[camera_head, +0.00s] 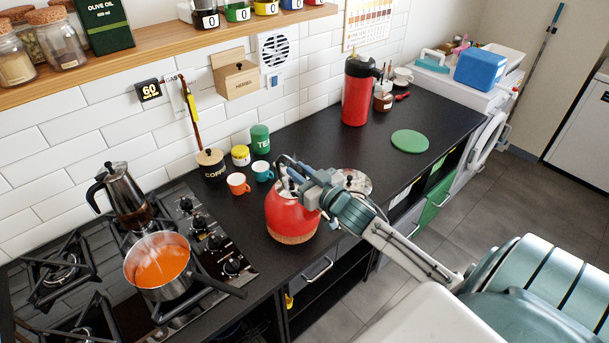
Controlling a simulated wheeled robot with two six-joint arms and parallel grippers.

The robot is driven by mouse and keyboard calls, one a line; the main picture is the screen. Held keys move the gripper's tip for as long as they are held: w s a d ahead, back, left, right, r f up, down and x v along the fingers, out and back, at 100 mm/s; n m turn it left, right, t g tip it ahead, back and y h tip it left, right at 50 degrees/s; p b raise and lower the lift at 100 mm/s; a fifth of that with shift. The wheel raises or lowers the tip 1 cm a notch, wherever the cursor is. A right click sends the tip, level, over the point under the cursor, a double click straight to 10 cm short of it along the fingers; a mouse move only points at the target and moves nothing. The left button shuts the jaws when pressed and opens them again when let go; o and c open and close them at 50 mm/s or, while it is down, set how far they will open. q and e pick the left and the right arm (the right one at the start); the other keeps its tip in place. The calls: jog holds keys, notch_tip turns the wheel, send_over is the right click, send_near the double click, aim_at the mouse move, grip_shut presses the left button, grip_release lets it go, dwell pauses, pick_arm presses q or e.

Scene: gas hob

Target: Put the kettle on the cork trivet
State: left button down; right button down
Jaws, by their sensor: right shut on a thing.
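The red kettle (287,217) is at the front of the dark counter, right of the hob, and looks upright. The cork trivet (292,239) shows as a tan rim directly under the kettle's base. I cannot tell whether the kettle rests fully on it or hangs just above. My right gripper (291,178) is over the kettle's top, shut on the kettle. The gripper and wrist hide the kettle's handle and part of its lid. My left gripper is not in view.
A pan of orange soup (158,262) and a moka pot (127,196) stand on the hob at left. An orange cup (238,184) and a teal cup (262,171) stand behind the kettle. A red flask (358,92) and a green disc (410,141) are farther right.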

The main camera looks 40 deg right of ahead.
jog(key=shift+w+r, duration=0.2)
jog(key=shift+w, duration=0.05)
jog(key=shift+w+f, duration=0.1)
jog(key=shift+f, duration=0.1)
jog(key=shift+f+p, duration=0.7)
jog(key=shift+f, duration=0.85)
jog(key=c, duration=1.4)
grip_release()
jog(key=shift+f, duration=0.2)
jog(key=shift+c, duration=0.2)
jog(key=shift+o, duration=0.8)
jog(key=shift+r, duration=0.1)
